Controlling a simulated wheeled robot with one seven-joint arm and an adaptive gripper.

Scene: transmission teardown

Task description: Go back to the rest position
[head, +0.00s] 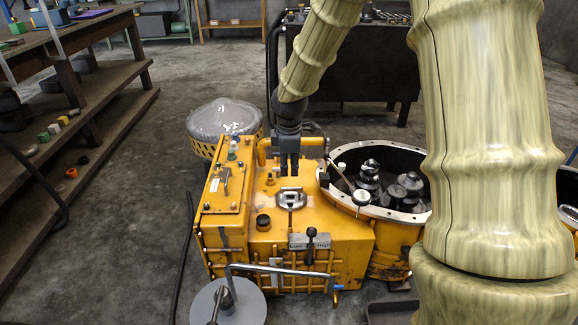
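My gripper (289,170) is dark grey and points down in the middle of the head view. It hangs over the yellow transmission housing (330,243), just behind a silver fitting (290,199) on the housing's top. Its fingers are close together and small in the picture, so I cannot tell whether they are open or shut. I see nothing clearly held between them. I cannot tell whether the fingertips touch the housing. My arm comes down to it from the top of the view, and another large section of my arm fills the right side.
A round opening with gears (385,185) lies right of my gripper. A plastic-covered round part (223,118) stands behind left. A bent metal handle (280,268) and a grey disc (228,303) are in front. Wooden shelves (100,122) line the left; open floor (140,190) lies between.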

